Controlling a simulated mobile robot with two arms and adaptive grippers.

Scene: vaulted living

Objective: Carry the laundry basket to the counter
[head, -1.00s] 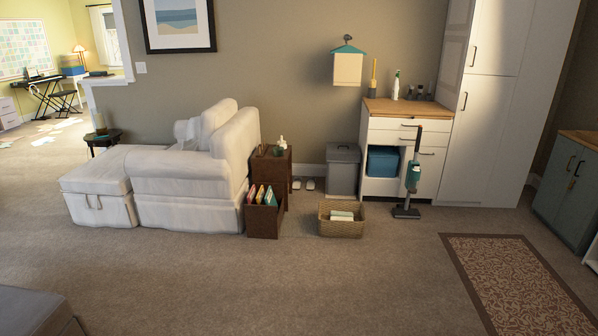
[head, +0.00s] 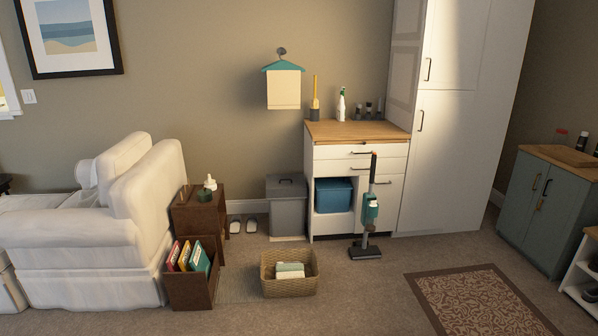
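A woven laundry basket (head: 289,288) stands on the carpet in the lower middle of the head view. Folded pale green and white cloths (head: 290,270) lie in it. A white counter with a wooden top (head: 356,131) stands against the back wall, behind the basket and to its right. Bottles and a yellow-handled brush in a holder stand on the counter top, mostly along its back. Neither of my grippers is in view.
A teal stick vacuum (head: 369,212) stands in front of the counter. A grey bin (head: 287,206) is left of the counter. A brown side table (head: 199,220) and book box (head: 191,275) stand left of the basket. A patterned rug (head: 480,303) lies at right.

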